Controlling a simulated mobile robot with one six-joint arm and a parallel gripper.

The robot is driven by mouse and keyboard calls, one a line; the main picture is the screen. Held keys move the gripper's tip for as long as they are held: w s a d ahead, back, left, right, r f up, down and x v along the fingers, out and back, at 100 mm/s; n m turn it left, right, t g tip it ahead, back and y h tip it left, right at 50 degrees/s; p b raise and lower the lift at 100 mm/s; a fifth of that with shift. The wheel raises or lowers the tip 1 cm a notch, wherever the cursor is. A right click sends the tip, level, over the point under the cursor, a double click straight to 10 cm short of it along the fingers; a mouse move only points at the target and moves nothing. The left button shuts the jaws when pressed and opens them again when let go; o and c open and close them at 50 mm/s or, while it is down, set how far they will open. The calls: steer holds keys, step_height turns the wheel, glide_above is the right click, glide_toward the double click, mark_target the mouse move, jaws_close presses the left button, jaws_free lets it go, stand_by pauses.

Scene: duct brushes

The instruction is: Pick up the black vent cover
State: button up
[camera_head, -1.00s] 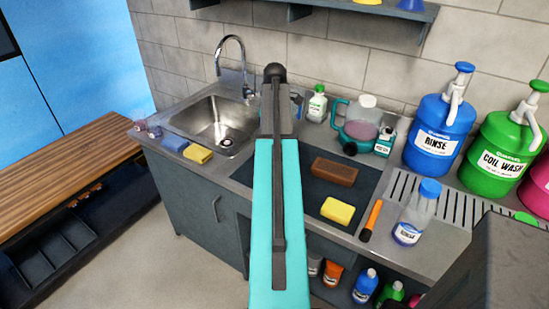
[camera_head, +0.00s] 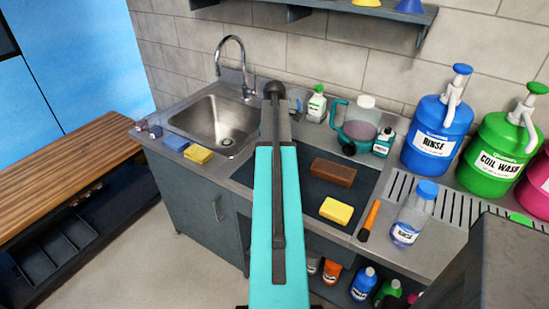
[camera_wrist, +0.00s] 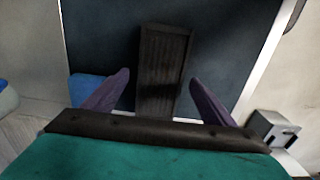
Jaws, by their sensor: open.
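In the wrist view, a dark, slatted rectangular piece that looks like the black vent cover (camera_wrist: 164,55) lies on a dark blue-grey surface (camera_wrist: 105,35). It runs lengthwise away from me, centred between the two purple fingers. My gripper (camera_wrist: 160,78) is open, with one finger on each side of it and visible gaps. I cannot tell how far the fingertips are above it. In the head view my teal arm crosses the middle, and neither my gripper nor the cover can be made out.
A brown block (camera_head: 334,171) and yellow sponge (camera_head: 336,210) lie on the dark mat. The sink (camera_head: 214,128) is left. Blue (camera_head: 437,135) and green jugs (camera_head: 498,145) stand at the back right.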

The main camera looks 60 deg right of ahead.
steer(key=shift+c, duration=0.3)
steer(key=c, duration=1.3)
steer(key=shift+r, duration=0.15)
steer(key=shift+r+b, duration=0.65)
steer(key=shift+r, duration=0.9)
steer(key=s+a+b, duration=0.1)
steer(key=s+a, duration=0.2)
steer(key=s, duration=0.1)
steer(key=s+a+r+b, duration=0.1)
steer(key=s+a, duration=0.2)
steer(key=s, duration=0.1)
steer(key=s+a+b, duration=0.1)
steer(key=s+a, duration=0.2)
steer(key=s, duration=0.2)
steer(key=shift+a+r, duration=0.25)
steer(key=shift+r, duration=0.1)
